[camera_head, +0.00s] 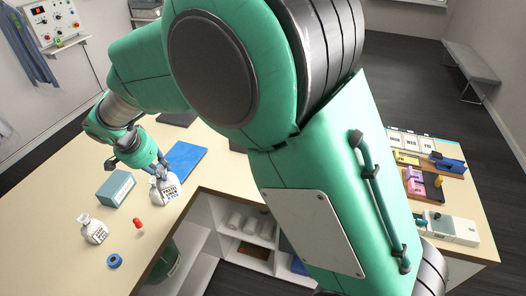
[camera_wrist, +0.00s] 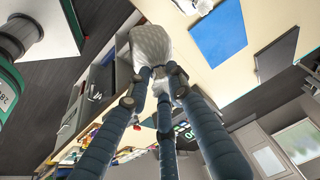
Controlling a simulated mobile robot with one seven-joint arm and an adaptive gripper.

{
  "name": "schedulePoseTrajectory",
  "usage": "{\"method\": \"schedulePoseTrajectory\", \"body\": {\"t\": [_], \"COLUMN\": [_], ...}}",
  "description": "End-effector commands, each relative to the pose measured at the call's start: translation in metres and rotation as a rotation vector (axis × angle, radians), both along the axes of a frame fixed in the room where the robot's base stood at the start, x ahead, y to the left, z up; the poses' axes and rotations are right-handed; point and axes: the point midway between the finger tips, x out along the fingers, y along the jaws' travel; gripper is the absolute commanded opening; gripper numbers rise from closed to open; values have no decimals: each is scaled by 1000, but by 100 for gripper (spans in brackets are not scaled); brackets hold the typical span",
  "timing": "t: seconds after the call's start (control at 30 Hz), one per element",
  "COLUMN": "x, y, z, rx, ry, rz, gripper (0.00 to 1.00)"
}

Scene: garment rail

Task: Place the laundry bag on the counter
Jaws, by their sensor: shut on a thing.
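A white laundry bag (camera_head: 165,191) with dark and blue lettering hangs in my gripper (camera_head: 158,172), by the inner edge of the cream counter (camera_head: 60,215). The fingers are shut around its gathered neck. In the wrist view the dark blue fingers (camera_wrist: 158,76) close on the white bag (camera_wrist: 151,45). I cannot tell whether its bottom touches the counter. A second white lettered bag (camera_head: 94,231) stands on the counter at the left, apart from my gripper.
Near the held bag are a blue-grey box (camera_head: 116,187), a blue mat (camera_head: 187,157), a small red item (camera_head: 138,224) and a blue ring (camera_head: 114,261). Shelves (camera_head: 232,239) are below the counter edge. My arm hides much of the middle. The counter's left part has free room.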

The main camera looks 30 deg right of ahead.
Motion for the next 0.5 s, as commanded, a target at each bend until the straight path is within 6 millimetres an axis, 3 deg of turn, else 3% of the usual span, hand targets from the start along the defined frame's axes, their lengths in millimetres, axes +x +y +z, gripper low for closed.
{"method": "schedulePoseTrajectory", "body": {"t": [0.1, 0.5], "x": [1, -16], "y": [-45, -182], "z": [0, 0], "rx": [1, 3], "ry": [0, -3], "rz": [-100, -431], "gripper": [0, 0]}}
